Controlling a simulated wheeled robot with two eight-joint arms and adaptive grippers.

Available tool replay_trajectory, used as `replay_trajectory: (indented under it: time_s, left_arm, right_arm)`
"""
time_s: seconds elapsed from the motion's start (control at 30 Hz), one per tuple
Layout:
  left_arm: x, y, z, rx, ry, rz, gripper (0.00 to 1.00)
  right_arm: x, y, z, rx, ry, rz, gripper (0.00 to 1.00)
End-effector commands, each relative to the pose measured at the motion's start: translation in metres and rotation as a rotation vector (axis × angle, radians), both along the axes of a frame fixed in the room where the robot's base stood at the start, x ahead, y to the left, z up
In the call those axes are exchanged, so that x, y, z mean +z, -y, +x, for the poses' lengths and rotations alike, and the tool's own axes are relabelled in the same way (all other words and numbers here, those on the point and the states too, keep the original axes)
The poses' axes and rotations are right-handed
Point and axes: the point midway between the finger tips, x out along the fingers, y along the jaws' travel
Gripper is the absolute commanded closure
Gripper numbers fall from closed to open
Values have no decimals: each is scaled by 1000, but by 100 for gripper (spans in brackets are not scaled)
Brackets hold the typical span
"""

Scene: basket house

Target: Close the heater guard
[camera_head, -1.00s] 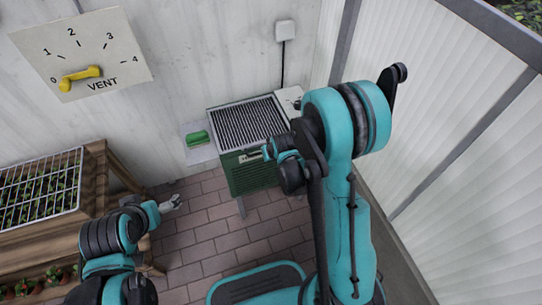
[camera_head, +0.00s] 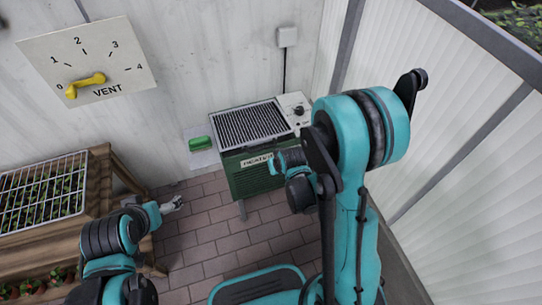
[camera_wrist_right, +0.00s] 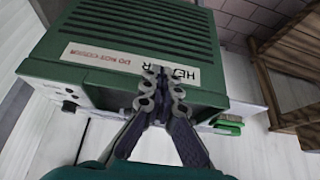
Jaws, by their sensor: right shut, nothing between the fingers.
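The heater (camera_head: 258,172) is a green box with slatted sides against the back wall. A dark slatted grille (camera_head: 248,124) lies flat across its top. I cannot tell whether this panel or the grille is the guard. My right gripper (camera_wrist_right: 162,82) is shut and empty in front of the heater's label; I cannot tell if it touches. In the head view my arm hides its fingertips. My left gripper (camera_head: 173,204) is left of the heater, away from it, too small to judge.
A white control plate with a dark knob (camera_head: 299,110) sits at the heater's right top. A wooden bench (camera_head: 98,200) with a wire-covered tray stands left. A vent dial board (camera_head: 105,75) with a yellow pointer hangs on the wall. Brick floor (camera_head: 205,225) before the heater is clear.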

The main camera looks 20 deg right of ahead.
Motion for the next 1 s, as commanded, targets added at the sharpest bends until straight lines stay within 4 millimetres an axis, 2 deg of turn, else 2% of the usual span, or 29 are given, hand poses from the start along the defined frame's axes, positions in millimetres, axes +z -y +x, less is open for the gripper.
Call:
replay_trajectory:
  time_s: [0.03,0.1,0.27,0.37,0.47,0.6,0.7,0.8,0.9,1.0]
  left_arm:
    - [-15,0,-1,0,0,0,11]
    - [-20,0,-1,0,-1,0,11]
    - [-26,0,-1,0,0,0,11]
    - [-18,0,-1,0,0,0,11]
    - [7,0,-1,0,0,0,11]
    - [52,0,0,0,0,0,11]
    - [78,0,0,0,0,0,11]
    - [94,0,0,0,0,0,11]
    - [100,0,0,0,0,0,11]
    - [98,0,0,0,0,0,11]
  right_arm:
    - [-9,0,-10,0,-1,0,100]
    - [-10,1,-20,0,-2,0,100]
    - [-9,1,-34,0,-2,0,100]
    - [1,1,-32,0,-11,0,100]
    - [31,-2,-17,1,-44,1,100]
    - [94,-8,13,2,-118,0,100]
    - [136,-12,29,0,-170,-2,100]
    - [168,-15,39,-1,-207,-5,100]
    - [183,-17,44,-2,-230,-6,100]
    - [182,-17,47,-3,-237,-7,100]
